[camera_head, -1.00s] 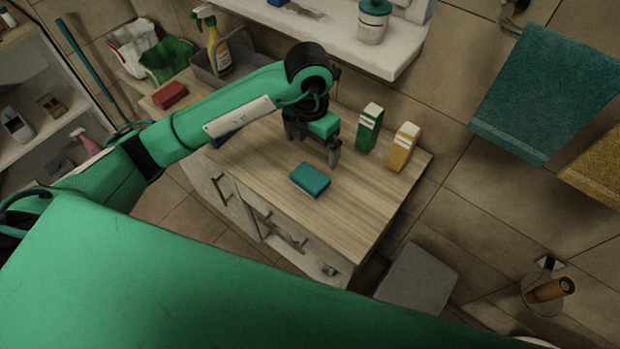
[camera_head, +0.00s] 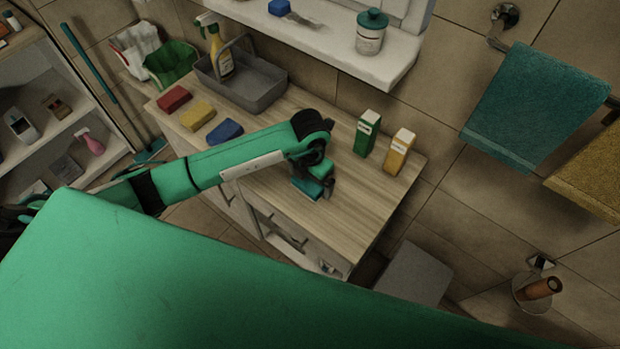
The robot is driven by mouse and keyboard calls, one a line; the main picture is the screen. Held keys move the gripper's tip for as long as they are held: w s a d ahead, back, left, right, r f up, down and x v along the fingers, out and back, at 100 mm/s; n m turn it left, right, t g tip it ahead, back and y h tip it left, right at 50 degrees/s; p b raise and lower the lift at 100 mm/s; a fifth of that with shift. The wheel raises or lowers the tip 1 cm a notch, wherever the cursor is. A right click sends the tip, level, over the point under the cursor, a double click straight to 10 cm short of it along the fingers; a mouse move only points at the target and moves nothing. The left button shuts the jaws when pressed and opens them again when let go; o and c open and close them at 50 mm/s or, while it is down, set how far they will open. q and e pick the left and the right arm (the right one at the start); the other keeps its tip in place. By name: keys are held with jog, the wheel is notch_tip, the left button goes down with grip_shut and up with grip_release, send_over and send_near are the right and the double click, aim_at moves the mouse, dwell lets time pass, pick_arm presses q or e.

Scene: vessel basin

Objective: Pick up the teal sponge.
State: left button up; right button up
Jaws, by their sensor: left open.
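The teal sponge (camera_head: 306,191) lies on the wooden countertop (camera_head: 345,215), near its front edge. My left gripper (camera_head: 313,190) is down over the sponge and is open, with a finger showing at the sponge's right side. The wrist and hand hide much of the sponge and the far finger, so I cannot tell whether the fingers touch it. My right gripper is not in view.
Red (camera_head: 174,98), yellow (camera_head: 197,115) and blue (camera_head: 224,131) sponges lie in a row at the left. A grey basin (camera_head: 262,95) stands behind them. Green (camera_head: 366,134) and yellow (camera_head: 399,153) cartons stand at the back right. The counter's right front is clear.

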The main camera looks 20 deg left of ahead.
aim_at(310, 180)
pick_arm(q)
jog(key=shift+f, duration=0.55)
jog(key=c, duration=0.9)
jog(key=shift+r+b, duration=2)
jog(key=shift+r, duration=8.05)
jog(key=shift+o, duration=0.4)
